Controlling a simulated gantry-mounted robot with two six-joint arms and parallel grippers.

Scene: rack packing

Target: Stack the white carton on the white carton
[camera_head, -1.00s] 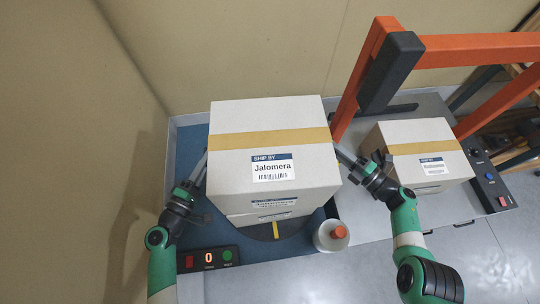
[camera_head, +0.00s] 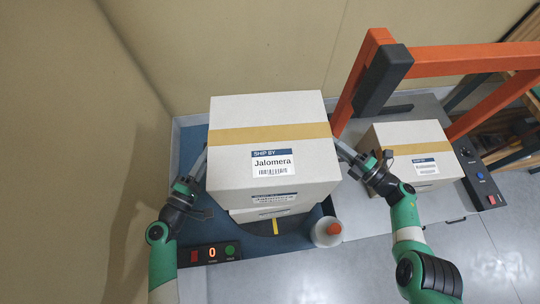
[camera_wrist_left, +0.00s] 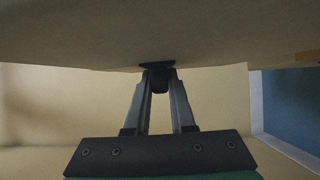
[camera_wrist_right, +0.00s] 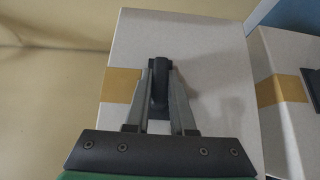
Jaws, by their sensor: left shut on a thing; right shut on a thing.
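A white carton (camera_head: 230,165) with a tan tape band and a "Jalomera" label is in the middle of the head view. Whether the two touch cannot be told. My left gripper (camera_head: 203,163) is at the upper carton's left side and my right gripper (camera_head: 342,149) at its right side; both are shut and hold it between them. In the left wrist view the fingers (camera_wrist_left: 158,75) meet a carton face; in the right wrist view the fingers (camera_wrist_right: 159,75) lie over a carton face.
Another taped carton (camera_head: 400,150) stands on the grey surface at right. An orange frame (camera_head: 470,58) with a dark pad rises behind it. Beige walls close the left and back.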

